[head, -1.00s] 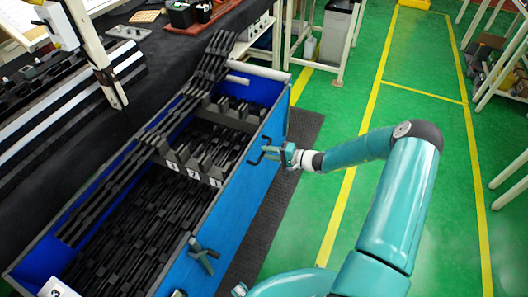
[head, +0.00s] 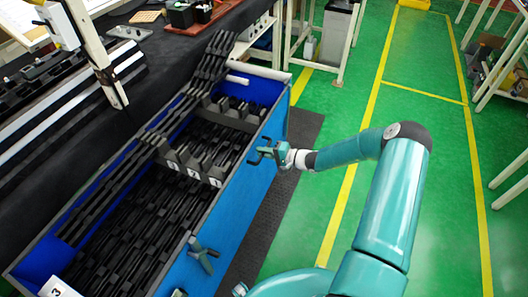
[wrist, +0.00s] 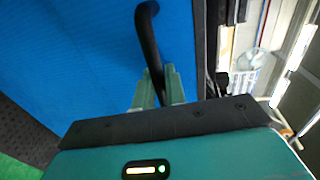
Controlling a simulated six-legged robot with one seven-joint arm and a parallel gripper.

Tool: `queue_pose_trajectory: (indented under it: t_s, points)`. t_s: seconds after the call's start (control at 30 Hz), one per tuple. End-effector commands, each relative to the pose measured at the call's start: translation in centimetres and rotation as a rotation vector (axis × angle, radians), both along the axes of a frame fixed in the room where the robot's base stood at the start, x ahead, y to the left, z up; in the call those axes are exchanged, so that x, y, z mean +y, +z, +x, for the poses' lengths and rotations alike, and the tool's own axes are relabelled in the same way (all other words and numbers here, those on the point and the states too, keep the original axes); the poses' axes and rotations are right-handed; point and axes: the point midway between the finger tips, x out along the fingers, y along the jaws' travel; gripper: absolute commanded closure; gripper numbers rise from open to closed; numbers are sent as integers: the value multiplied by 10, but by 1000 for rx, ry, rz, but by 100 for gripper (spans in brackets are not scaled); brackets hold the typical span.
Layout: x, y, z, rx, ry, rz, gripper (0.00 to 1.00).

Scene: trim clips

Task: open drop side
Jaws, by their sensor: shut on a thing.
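The blue drop side (head: 232,213) is the long near wall of the crate, and it stands upright. It fills much of the wrist view (wrist: 85,60). A black bar handle (head: 254,156) sticks out from it near its far end; the bar also shows in the wrist view (wrist: 148,35). My gripper (head: 267,153) is at this handle, on the outer side of the wall. In the wrist view its green fingers (wrist: 159,88) are shut around the bar, with the lower end of the bar partly hidden by the gripper body. A grey-green latch-like part (head: 203,255) sits on the wall nearer to me.
The crate holds rows of black trim clips (head: 150,215) and dividers with number labels. A dark workbench (head: 60,150) stands to the left. A dark mat (head: 300,135) and open green floor (head: 335,110) lie to the right. A white-framed rack stands behind.

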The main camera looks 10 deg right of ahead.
Motion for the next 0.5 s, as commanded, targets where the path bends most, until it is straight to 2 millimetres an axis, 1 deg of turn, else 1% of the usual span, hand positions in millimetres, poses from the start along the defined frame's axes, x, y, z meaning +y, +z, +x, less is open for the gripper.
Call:
queue_pose_trajectory:
  t_s: [0.03,0.17,0.2,0.4,0.5]
  points:
    - [0,-11,-1,6,-2,-3,100]
    - [0,-38,-1,7,-3,-4,100]
    - [0,-48,-1,8,-2,-3,100]
    - [0,-91,0,6,-4,-3,100]
    - [0,-110,1,5,-5,-4,100]
